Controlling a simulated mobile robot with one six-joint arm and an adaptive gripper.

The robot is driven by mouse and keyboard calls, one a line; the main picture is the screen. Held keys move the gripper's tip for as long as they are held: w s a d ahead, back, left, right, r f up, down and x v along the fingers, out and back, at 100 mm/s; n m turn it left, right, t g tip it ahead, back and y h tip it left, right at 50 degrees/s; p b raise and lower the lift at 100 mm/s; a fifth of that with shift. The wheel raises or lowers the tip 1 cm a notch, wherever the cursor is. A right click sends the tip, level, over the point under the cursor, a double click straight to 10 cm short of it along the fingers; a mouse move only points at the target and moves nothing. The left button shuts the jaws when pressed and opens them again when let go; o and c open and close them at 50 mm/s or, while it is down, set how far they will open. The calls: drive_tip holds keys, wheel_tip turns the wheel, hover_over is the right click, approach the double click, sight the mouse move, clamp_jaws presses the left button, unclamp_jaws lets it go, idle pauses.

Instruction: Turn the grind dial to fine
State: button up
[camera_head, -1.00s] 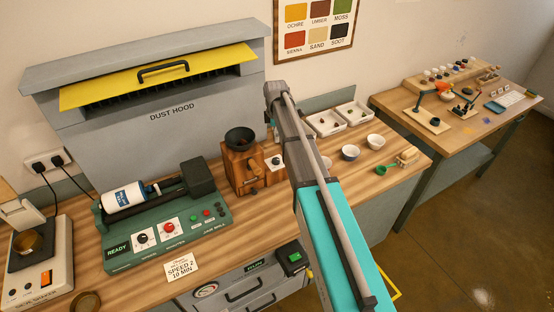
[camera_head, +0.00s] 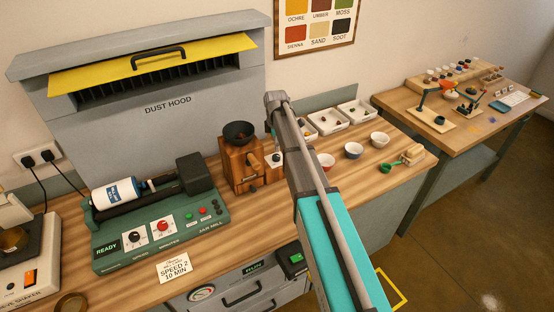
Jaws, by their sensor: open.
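A wooden grinder (camera_head: 239,166) with a dark hopper on top stands on the bench, left of my arm. Beside it, on its right, is a small wooden block with a white face and a dark knob, which looks like the grind dial (camera_head: 275,160). The marks on its face are too small to read, so I cannot tell its setting. My arm rises from the lower right and passes just right of the dial. My gripper does not show; the upper end of the arm hides whatever lies behind it.
A green jar mill (camera_head: 160,240) with its own dials stands left of the grinder, under a dust hood (camera_head: 200,130). Bowls (camera_head: 353,150) and white trays (camera_head: 355,113) lie right of my arm. A card (camera_head: 175,267) lies at the front. Bare wood shows before the grinder.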

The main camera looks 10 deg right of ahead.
sight(276, 155)
drive_tip(key=shift+f+b, duration=2.7)
drive_tip(key=shift+f, duration=0.35)
drive_tip(key=c, duration=1)
drive_tip(key=shift+d, duration=0.15)
clamp_jaws()
